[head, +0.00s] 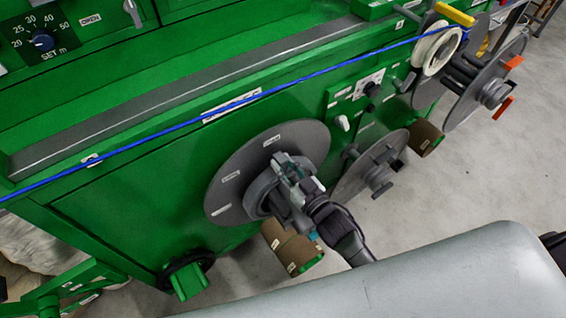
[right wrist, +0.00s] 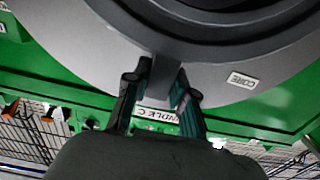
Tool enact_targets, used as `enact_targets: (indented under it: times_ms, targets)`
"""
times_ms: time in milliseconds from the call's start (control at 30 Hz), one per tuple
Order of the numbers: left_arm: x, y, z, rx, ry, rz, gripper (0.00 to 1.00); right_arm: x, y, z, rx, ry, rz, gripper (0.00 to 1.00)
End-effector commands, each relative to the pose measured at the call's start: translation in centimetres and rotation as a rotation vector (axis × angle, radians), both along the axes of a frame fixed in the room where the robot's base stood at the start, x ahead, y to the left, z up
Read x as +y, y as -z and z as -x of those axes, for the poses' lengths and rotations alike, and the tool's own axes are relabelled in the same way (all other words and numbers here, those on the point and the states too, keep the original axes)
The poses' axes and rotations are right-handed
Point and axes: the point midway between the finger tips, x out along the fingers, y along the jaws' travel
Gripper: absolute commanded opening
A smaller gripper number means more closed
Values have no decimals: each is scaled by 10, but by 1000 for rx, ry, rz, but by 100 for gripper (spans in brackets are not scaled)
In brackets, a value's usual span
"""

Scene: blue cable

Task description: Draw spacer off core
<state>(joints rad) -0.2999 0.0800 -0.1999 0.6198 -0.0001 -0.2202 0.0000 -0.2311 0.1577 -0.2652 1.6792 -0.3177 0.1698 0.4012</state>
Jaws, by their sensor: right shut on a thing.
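A large grey disc (head: 228,180) with small white labels stands upright on the green machine's front. A thick darker grey ring part, likely the spacer (head: 262,192), sits at its middle, around the hub. My right gripper (head: 287,186) is at this part and covers much of it. In the right wrist view my right gripper (right wrist: 160,82) is shut on a grey tab (right wrist: 166,68) that juts from the ring part. The grey disc fills the top of that view. The core is mostly hidden by the ring and my gripper. My left gripper is not in view.
A blue cable (head: 225,105) runs taut across the green machine (head: 130,220) to a white pulley (head: 436,50). Another grey reel (head: 368,165) stands to the right. Grey floor (head: 480,165) is open at right.

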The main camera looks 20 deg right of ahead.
Motion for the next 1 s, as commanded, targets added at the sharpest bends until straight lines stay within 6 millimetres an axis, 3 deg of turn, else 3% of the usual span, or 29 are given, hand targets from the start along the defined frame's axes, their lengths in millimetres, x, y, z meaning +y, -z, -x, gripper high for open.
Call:
enact_targets:
  times_ms: [600, 1000]
  targets:
    - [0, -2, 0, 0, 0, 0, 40, -1, -1, 4, -2, 0, -1, 0]
    - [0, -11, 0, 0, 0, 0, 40, -9, -2, 26, 0, 0, -2, 0]
